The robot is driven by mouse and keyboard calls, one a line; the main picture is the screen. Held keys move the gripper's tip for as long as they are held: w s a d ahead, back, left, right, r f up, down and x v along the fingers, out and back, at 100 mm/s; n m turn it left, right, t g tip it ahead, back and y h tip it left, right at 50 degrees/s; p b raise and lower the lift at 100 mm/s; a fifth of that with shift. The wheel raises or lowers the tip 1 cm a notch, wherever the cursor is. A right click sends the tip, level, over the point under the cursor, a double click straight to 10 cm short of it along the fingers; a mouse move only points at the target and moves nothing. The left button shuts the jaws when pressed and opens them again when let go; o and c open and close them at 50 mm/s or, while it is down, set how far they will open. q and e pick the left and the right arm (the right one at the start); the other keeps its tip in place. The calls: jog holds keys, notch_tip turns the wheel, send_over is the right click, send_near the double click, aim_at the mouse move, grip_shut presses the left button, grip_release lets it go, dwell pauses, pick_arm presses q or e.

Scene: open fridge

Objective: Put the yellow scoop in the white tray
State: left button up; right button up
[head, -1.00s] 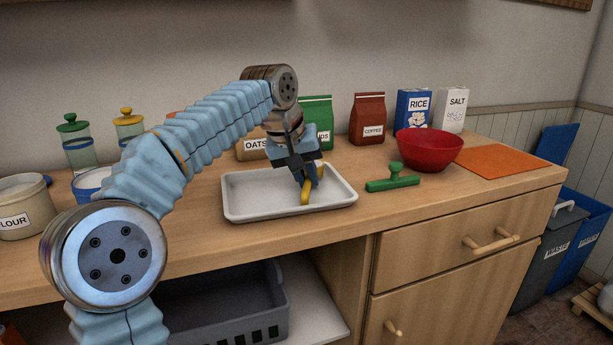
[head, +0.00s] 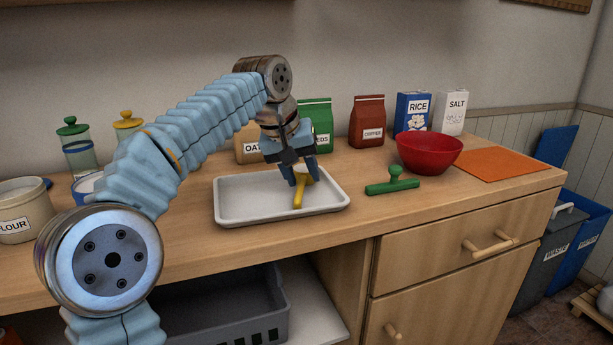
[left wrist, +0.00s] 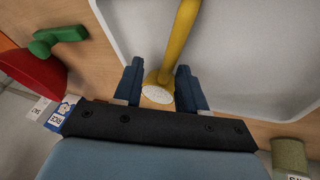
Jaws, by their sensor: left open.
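The yellow scoop (head: 298,197) is at the right part of the white tray (head: 245,202), its handle reaching down to the tray's floor. In the left wrist view the scoop (left wrist: 180,42) has its handle over the tray (left wrist: 240,50) and its pale-filled head by the rim, between my fingers. My left gripper (head: 303,177) is over the tray's back right part. Its fingers show apart on either side of the scoop's head in the left wrist view (left wrist: 160,88), with gaps visible. My right gripper is not in view.
Coffee (head: 367,122), rice (head: 412,112) and salt (head: 452,112) packages stand behind. The counter in front of the tool is clear.

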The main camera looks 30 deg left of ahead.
pick_arm(q)
jog(key=p+v, duration=0.2)
jog(key=v, duration=0.7)
jog(key=shift+s+r, duration=0.15)
jog(key=shift+r, duration=0.25)
jog(key=shift+d, duration=0.15)
